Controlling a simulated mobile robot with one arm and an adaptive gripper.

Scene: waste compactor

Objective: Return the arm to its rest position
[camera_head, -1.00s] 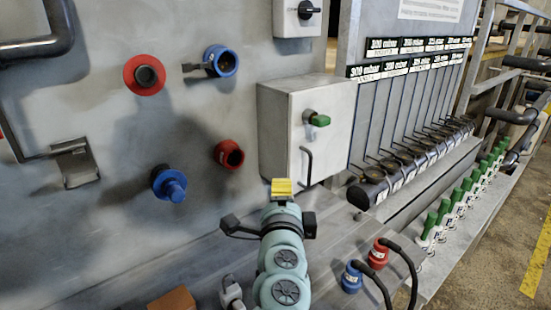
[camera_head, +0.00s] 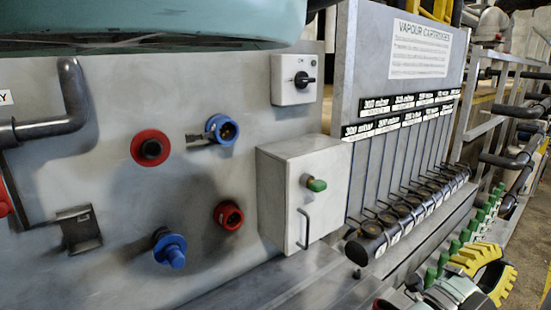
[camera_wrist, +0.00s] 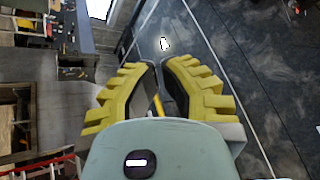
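My gripper (camera_head: 508,268) is at the lower right in the head view, apart from the panel, in front of the row of green-handled valves. Its yellow ribbed fingers also show in the wrist view (camera_wrist: 161,65), curving toward each other with a narrow gap between the tips. Nothing shows between them. A large teal part of my arm fills the top left of the head view, close to the camera.
The grey panel carries a red socket (camera_head: 151,148), a blue socket (camera_head: 222,129), a blue plug (camera_head: 170,249) and a red socket (camera_head: 228,215). A grey box (camera_head: 290,195) projects beside the cartridge row (camera_head: 405,205). Green handles (camera_head: 452,248) line the right. The wrist view shows dark floor (camera_wrist: 245,60).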

